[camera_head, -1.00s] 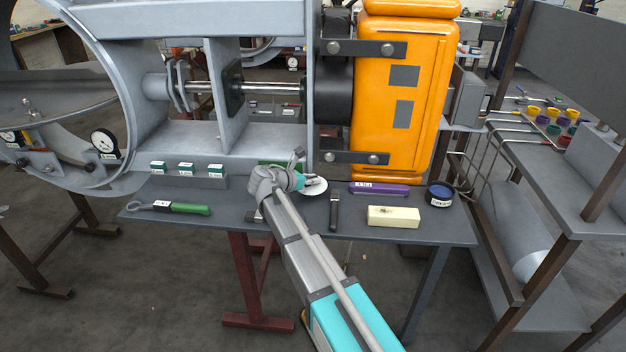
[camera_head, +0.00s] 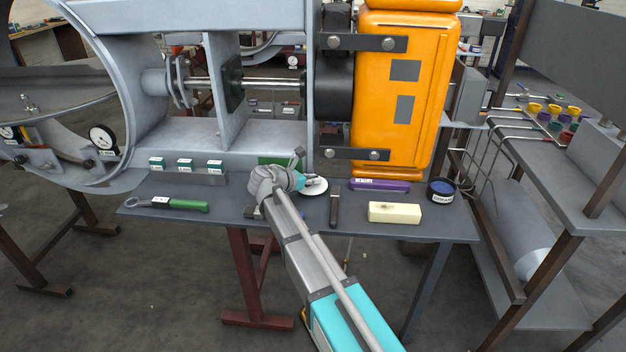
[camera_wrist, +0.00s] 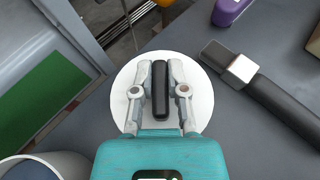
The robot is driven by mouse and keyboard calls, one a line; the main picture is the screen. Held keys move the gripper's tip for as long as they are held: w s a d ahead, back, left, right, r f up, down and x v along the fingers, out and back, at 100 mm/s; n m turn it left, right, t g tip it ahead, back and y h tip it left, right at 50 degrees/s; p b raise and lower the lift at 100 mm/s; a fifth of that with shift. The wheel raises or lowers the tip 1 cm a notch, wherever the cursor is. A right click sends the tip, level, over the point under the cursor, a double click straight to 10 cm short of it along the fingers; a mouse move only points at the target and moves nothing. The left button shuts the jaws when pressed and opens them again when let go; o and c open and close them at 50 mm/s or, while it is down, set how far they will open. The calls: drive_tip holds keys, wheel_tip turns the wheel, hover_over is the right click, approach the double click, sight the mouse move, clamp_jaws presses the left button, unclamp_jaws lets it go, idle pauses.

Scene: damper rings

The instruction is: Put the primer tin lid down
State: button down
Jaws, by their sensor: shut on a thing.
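The primer tin lid (camera_head: 316,190) is a white disc with a raised black bar handle, seen low over the grey bench (camera_head: 285,217). In the wrist view, the lid (camera_wrist: 197,70) spreads out beneath my gripper (camera_wrist: 160,88), and its handle (camera_wrist: 160,75) lies between the two fingers. My gripper (camera_head: 313,183) is shut on the handle. I cannot tell whether the lid touches the bench top.
A brush or scraper (camera_head: 334,208) lies just right of the lid. A white-rimmed container (camera_wrist: 45,167) stands near my gripper.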

drive_tip(key=shift+f, duration=0.25)
idle(0.3)
drive_tip(key=c, duration=0.6)
unclamp_jaws()
drive_tip(key=c, duration=0.4)
drive_tip(key=shift+s+a+r, duration=0.15)
drive_tip(key=shift+a, duration=0.05)
drive_tip(key=shift+s+a+r, duration=0.2)
drive_tip(key=shift+s+a, duration=0.15)
drive_tip(key=shift+a, duration=0.1)
drive_tip(key=shift+s+a+r+p, duration=0.25)
drive_tip(key=shift+s+a+p, duration=0.1)
drive_tip(key=shift+s+a, duration=0.1)
